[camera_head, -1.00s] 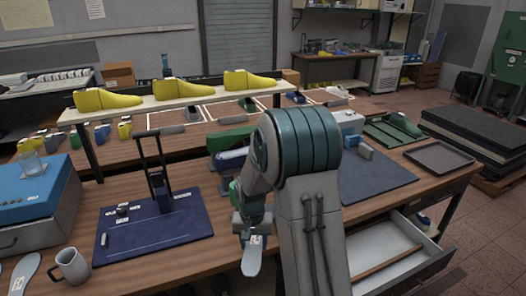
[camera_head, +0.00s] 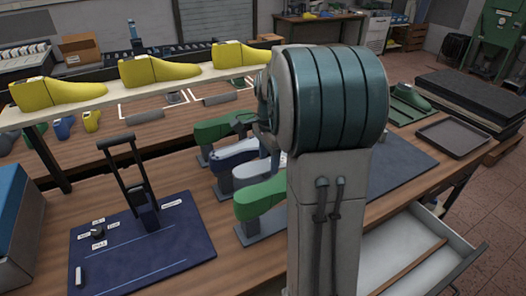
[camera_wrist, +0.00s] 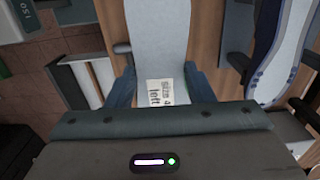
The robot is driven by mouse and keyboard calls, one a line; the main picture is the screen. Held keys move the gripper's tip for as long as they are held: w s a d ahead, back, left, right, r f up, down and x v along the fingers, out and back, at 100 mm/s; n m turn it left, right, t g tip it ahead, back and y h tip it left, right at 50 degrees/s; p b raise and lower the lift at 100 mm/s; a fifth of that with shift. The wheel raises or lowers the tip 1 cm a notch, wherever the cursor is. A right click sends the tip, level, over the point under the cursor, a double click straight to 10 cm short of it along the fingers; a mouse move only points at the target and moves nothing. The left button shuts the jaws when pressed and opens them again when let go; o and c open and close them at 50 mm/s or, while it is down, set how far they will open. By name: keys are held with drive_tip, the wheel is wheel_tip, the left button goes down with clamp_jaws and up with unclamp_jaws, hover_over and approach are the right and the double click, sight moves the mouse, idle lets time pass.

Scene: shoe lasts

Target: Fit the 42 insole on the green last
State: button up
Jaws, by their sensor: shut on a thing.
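In the wrist view my gripper (camera_wrist: 160,85) is shut on a pale grey-blue insole (camera_wrist: 158,40). A paper label on the insole reads "size 4" and "left", with the last digit hidden or cut off. The insole's far end runs out of the picture. In the head view my arm hides most of the gripper and the insole. A green last (camera_head: 260,198) stands on a stand at the front of a row on the bench. Another green last (camera_head: 222,128) stands at the back of the row.
A blue last (camera_head: 232,154) and a pale last (camera_head: 256,171) stand between the green ones. A navy mat (camera_head: 140,255) with a black upright frame lies left. Yellow lasts (camera_head: 158,70) line the shelf behind. An open drawer (camera_head: 405,262) juts out at front right.

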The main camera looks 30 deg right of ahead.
sight(267, 188)
drive_tip(key=shift+s+f+b, duration=0.2)
drive_tip(key=shift+f+b, duration=0.65)
drive_tip(key=shift+f, duration=0.35)
drive_tip(key=shift+a+f+b, duration=0.2)
drive_tip(key=shift+f+b, duration=1.7)
drive_tip(key=shift+f, duration=0.8)
drive_tip(key=o, duration=1)
wheel_tip(267, 188, up, 14)
drive_tip(key=shift+d+f+b, duration=0.1)
drive_tip(key=shift+d+b, duration=0.05)
drive_tip(key=shift+b, duration=0.25)
